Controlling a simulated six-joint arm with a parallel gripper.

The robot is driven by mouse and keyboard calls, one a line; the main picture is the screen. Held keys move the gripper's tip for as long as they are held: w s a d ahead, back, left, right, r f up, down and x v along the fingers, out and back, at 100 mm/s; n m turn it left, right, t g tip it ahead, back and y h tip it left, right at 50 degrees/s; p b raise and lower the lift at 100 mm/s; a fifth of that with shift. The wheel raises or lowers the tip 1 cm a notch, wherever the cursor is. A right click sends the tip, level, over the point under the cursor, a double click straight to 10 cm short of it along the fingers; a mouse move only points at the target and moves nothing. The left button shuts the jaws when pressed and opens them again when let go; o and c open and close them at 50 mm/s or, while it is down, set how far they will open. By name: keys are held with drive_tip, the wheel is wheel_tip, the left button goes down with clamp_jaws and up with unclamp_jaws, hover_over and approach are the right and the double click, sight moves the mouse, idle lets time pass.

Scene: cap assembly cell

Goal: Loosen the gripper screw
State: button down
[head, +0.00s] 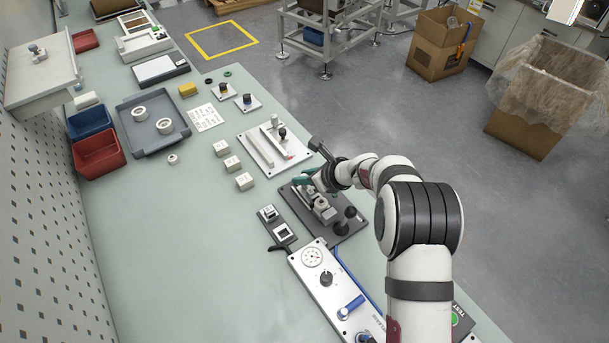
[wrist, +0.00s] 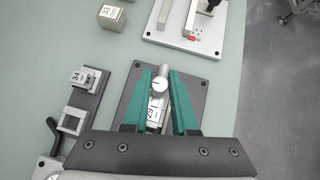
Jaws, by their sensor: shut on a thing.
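My gripper (wrist: 162,78) has two teal fingers, and it is shut on a round, light-faced screw knob (wrist: 160,86) with a dark mark on its face. The knob sits between the fingers near their tips. Just below it in the wrist view is a pale block labelled 29 (wrist: 154,113). Both stand over a dark base plate (wrist: 206,93). In the head view my gripper (head: 311,177) is at the far end of this dark plate (head: 347,230), and the fingers and wrist partly hide the knob there.
A narrow dark plate with small square fixtures (wrist: 95,105) lies left of the base plate. A light plate with a bar and a post (head: 272,146) lies beyond it. Several pale blocks (head: 233,163) stand to the left. A dial panel (head: 323,283) is nearer. The table's left middle is clear.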

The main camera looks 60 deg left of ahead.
idle(0.4)
drive_tip(key=n+g, duration=0.2)
drive_tip(key=n, duration=0.1)
drive_tip(key=shift+w+h, duration=0.1)
drive_tip(key=shift+h, duration=0.2)
drive_tip(key=shift+n+g+h, duration=0.7)
drive_tip(key=shift+n+g, duration=0.4)
drive_tip(key=shift+n, duration=0.4)
drive_tip(key=c, duration=0.7)
unclamp_jaws()
drive_tip(key=v, duration=1.5)
drive_tip(key=shift+w+r, duration=0.2)
drive_tip(key=shift+r, duration=0.15)
